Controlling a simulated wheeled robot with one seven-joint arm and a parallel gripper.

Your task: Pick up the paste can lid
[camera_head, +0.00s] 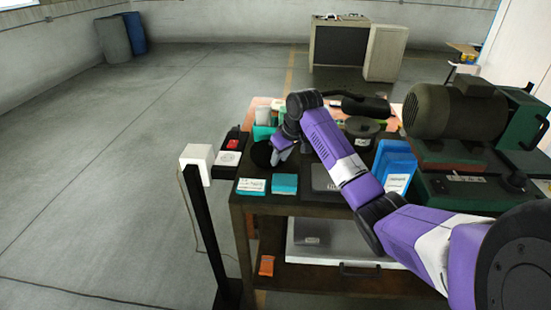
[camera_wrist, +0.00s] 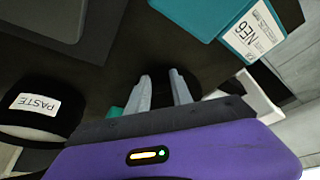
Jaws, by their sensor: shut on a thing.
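The paste can lid (camera_head: 260,155) is a black disc at the left part of the workbench top. My gripper (camera_head: 276,160) is at its right edge, shut on it. In the wrist view my gripper's two grey fingers (camera_wrist: 160,78) stand a little apart, with dark material between them. The lid's outline there merges with the dark bench, so I cannot tell whether it is clear of the surface. The paste can (camera_head: 362,128) stands farther right, behind my arm. Its PASTE label (camera_wrist: 35,104) shows at the left of the wrist view.
A teal labelled box (camera_wrist: 245,25) and another teal box (camera_head: 285,183) lie near the bench's front edge. Blue holders (camera_head: 397,165) and a large motor (camera_head: 455,108) are to the right. A white-topped post (camera_head: 197,160) stands left of the bench. The floor left is open.

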